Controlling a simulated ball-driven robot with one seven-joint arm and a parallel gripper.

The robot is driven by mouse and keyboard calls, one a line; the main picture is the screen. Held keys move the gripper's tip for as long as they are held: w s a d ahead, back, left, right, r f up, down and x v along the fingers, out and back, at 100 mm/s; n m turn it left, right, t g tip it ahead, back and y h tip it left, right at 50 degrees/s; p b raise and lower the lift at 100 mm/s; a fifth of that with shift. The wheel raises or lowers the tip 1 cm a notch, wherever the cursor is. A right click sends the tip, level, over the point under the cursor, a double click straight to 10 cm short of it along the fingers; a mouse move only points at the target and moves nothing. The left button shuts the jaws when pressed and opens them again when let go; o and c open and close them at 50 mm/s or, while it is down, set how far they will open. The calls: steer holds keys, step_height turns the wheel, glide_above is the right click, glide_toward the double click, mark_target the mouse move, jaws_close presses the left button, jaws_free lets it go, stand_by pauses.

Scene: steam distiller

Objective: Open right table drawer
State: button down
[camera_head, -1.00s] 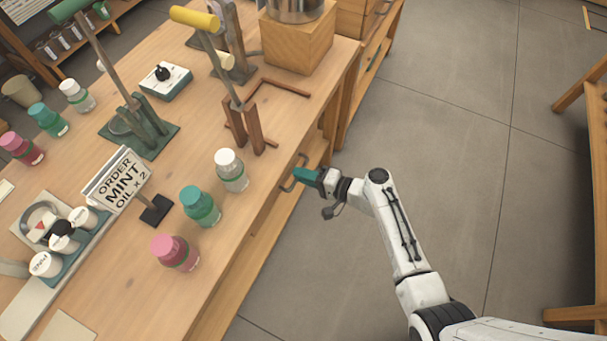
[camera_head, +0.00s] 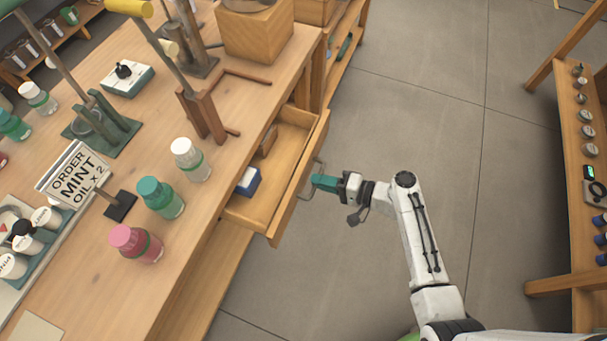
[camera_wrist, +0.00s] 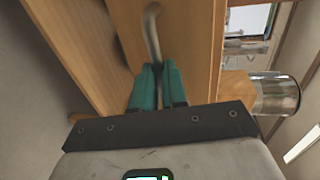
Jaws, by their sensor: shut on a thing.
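The table drawer (camera_head: 297,187) stands pulled well out of the wooden table's right side. Inside it lie a blue box (camera_head: 248,181) and a brown wooden piece (camera_head: 267,141). A curved metal handle (camera_head: 313,180) is on the drawer front. My gripper (camera_head: 318,182) has teal fingers shut on that handle. In the wrist view the fingers (camera_wrist: 158,85) close around the handle bar (camera_wrist: 152,35), with the drawer's wooden front beside it.
The table (camera_head: 75,285) carries a white-capped bottle (camera_head: 190,160), a teal bottle (camera_head: 160,198), a pink bottle (camera_head: 136,243), an order sign (camera_head: 77,177) and lever presses. A shelf (camera_head: 572,190) stands at the right. Open floor (camera_head: 430,130) lies between.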

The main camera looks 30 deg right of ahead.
steer(key=f+v, duration=0.2)
steer(key=v, duration=0.9)
steer(key=shift+s+d+f, duration=0.2)
steer(key=shift+s+d, duration=0.05)
steer(key=shift+s, duration=0.15)
steer(key=c, duration=1.2)
jaws_free()
steer(key=b+v, duration=0.1)
steer(key=v, duration=0.9)
steer(key=shift+s+d+r+b, duration=0.1)
steer(key=shift+s+d+b, duration=0.1)
steer(key=shift+s+b, duration=0.1)
